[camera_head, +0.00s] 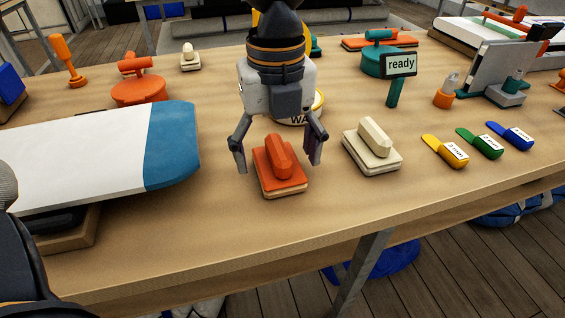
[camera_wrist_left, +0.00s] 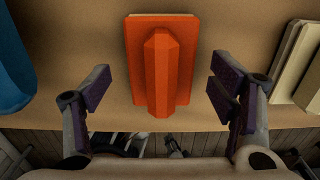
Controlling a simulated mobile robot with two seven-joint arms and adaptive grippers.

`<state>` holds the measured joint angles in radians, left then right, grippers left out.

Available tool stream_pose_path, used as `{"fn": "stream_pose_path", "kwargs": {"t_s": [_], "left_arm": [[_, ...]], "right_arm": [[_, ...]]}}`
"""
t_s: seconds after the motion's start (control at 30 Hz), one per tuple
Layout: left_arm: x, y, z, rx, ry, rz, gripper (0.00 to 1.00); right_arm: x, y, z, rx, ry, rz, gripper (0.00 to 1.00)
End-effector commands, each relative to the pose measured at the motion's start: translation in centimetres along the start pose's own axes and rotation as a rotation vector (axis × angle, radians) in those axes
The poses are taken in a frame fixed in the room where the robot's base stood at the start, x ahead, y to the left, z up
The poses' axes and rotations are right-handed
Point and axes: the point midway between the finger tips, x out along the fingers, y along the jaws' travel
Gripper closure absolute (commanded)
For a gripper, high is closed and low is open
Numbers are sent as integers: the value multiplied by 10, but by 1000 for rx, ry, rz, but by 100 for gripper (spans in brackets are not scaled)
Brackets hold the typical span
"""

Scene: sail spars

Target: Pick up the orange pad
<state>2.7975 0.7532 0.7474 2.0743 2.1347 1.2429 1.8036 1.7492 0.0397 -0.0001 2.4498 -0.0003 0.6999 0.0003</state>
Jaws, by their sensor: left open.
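The orange pad (camera_head: 268,183) lies flat on the wooden table near its front edge, with a raised orange handle bar on top and a pale layer underneath. My left gripper (camera_head: 277,167) is open above it, with one finger to each side of the pad in the head view. In the left wrist view the orange pad (camera_wrist_left: 161,62) sits ahead of and between the open fingers (camera_wrist_left: 160,97), its handle running lengthwise between them. No contact between the fingers and the pad shows. My right gripper is not in view.
A cream pad (camera_head: 371,147) lies just right of the orange one. A white and blue board (camera_head: 100,148) lies to the left. Yellow, green and blue tools (camera_head: 480,142) lie at the right. A "ready" sign (camera_head: 398,65) stands behind. Bare tabletop surrounds the pad in front.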

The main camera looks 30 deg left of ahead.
Motion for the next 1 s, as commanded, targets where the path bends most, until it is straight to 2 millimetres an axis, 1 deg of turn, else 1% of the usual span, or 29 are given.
{"fn": "stream_pose_path", "kwargs": {"t_s": [0.03,0.07,0.3,0.37,0.4,0.47,0.5,0.53,0.83,0.93,1.0], "left_arm": [[11,0,0,0,7,7,22],[13,0,0,0,6,5,22],[12,0,0,0,0,-1,22],[12,0,0,0,0,-1,36],[12,0,0,0,0,-1,45],[12,0,0,0,0,-1,59],[12,0,0,0,0,-1,68],[12,0,0,0,0,-1,74],[11,0,0,0,0,-1,75],[2,0,1,-1,-3,-3,75],[-11,0,1,-2,-7,-7,75]], "right_arm": [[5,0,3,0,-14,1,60],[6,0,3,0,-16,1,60],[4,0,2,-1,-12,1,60],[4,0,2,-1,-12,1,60],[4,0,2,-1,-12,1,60],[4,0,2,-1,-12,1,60],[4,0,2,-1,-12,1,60],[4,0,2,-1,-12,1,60],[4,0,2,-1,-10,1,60],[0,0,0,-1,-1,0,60],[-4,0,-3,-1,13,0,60]]}}
